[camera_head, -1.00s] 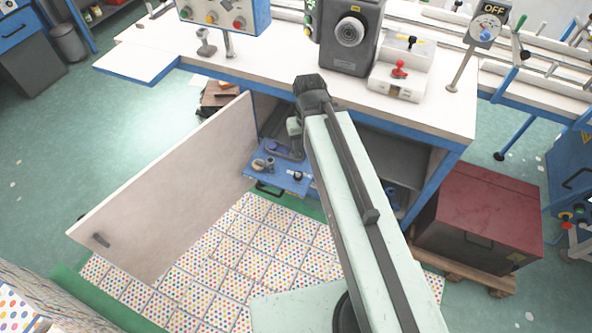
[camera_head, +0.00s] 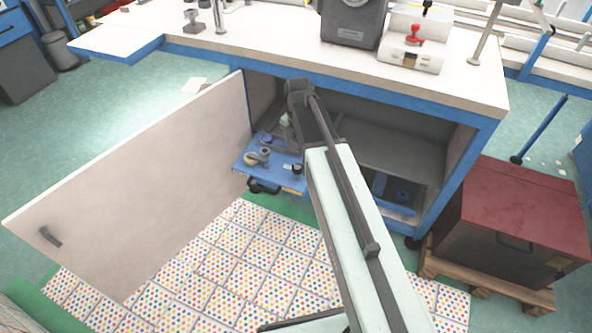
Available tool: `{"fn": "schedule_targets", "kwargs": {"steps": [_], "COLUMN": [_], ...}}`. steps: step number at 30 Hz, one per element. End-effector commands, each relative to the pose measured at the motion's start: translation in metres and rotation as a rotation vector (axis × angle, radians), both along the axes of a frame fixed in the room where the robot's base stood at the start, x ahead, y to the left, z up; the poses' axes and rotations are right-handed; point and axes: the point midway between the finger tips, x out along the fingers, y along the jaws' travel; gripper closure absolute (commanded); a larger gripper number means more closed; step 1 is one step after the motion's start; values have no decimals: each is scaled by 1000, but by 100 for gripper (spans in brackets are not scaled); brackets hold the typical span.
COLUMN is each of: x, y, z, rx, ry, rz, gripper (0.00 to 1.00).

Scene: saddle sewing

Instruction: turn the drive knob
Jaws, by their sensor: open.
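A blue pull-out unit (camera_head: 243,160) sits low at the opening of the cabinet under the workbench. On it stand a beige round knob-like part (camera_head: 258,157) at the left and a small dark knob (camera_head: 297,169) at the right. I cannot tell which part is the drive knob. My gripper (camera_head: 288,124) hangs from the dark wrist at the end of my arm, above the back of this unit and apart from the two knobs. It is open and looks empty; its fingertips are small and partly hidden.
The white cabinet door (camera_head: 150,185) stands wide open at the left. The white bench top (camera_head: 270,50) overhangs the cabinet, with a dark grey machine (camera_head: 352,20) and a red-handled white device (camera_head: 414,48) on it. A dark red chest (camera_head: 520,205) stands on a pallet at the right.

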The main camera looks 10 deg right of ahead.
Motion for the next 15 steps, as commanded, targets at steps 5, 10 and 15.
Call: {"fn": "schedule_targets", "kwargs": {"steps": [5, 10, 15], "x": [0, 0, 0], "y": [0, 0, 0], "z": [-16, -46, -73], "rx": [0, 0, 0], "ry": [0, 0, 0], "rz": [-2, -3, -3], "gripper": [39, 39, 39]}}
